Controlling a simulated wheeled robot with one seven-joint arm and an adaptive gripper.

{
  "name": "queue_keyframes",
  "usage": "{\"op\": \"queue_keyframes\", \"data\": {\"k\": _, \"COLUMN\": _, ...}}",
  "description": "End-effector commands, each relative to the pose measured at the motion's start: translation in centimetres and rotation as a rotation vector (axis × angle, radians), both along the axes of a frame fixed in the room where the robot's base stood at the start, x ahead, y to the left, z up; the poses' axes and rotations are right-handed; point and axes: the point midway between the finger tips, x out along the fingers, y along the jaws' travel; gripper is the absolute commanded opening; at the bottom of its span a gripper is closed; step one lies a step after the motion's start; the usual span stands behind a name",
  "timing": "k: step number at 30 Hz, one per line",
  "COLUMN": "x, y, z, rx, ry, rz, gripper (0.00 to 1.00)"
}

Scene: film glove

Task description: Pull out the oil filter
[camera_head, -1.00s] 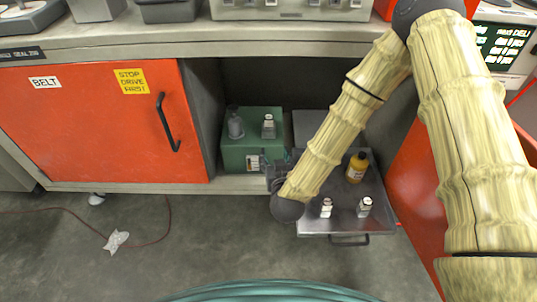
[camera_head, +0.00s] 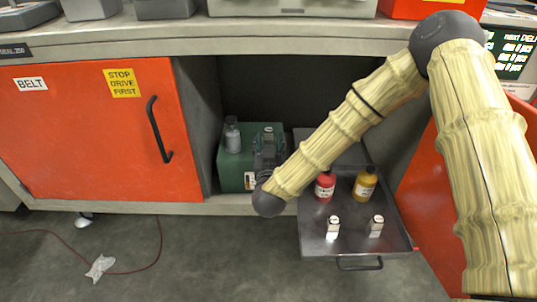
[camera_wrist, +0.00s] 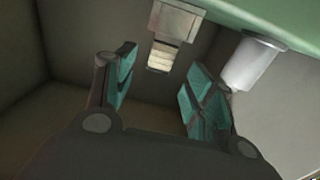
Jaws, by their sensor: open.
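A green box (camera_head: 232,172) stands in the open cupboard bay; it also shows at the top of the wrist view (camera_wrist: 290,22). A grey cylinder (camera_head: 232,138) stands on its left part and shows at the right in the wrist view (camera_wrist: 252,62). A smaller grey piece (camera_wrist: 178,20) with a pale ribbed part (camera_wrist: 160,57) shows between my finger lines; it looks like the filter, though I cannot be sure. My gripper (camera_head: 268,150) is at the box's right part. Its teal-padded fingers (camera_wrist: 163,68) are open, on either side of the ribbed part, apparently not touching it.
A pulled-out grey tray (camera_head: 318,245) holds a red bottle (camera_head: 325,187), a yellow bottle (camera_head: 365,183) and two small white-labelled bottles (camera_head: 333,228), below my forearm. An orange door (camera_head: 85,150) closes the left side. The counter edge (camera_head: 300,42) runs above the bay.

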Motion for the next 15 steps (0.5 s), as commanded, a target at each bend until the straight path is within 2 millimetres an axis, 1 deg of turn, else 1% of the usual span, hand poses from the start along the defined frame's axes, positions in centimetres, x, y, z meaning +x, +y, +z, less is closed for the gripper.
{"op": "queue_keyframes", "data": {"k": 1, "x": 0.9, "y": -0.1, "z": -0.2, "rx": 0.002, "ry": -0.003, "rz": -0.003, "gripper": 0.54}}
{"op": "queue_keyframes", "data": {"k": 6, "x": 3.3, "y": 0.0, "z": -0.2, "rx": 0.002, "ry": -0.002, "rz": -0.001, "gripper": 0.54}}
{"op": "queue_keyframes", "data": {"k": 10, "x": 4.7, "y": -0.1, "z": -0.2, "rx": 0.002, "ry": -0.001, "rz": -0.001, "gripper": 0.54}}
{"op": "queue_keyframes", "data": {"k": 15, "x": 5.8, "y": -0.1, "z": 0.0, "rx": 0.001, "ry": -0.001, "rz": -0.001, "gripper": 0.54}}
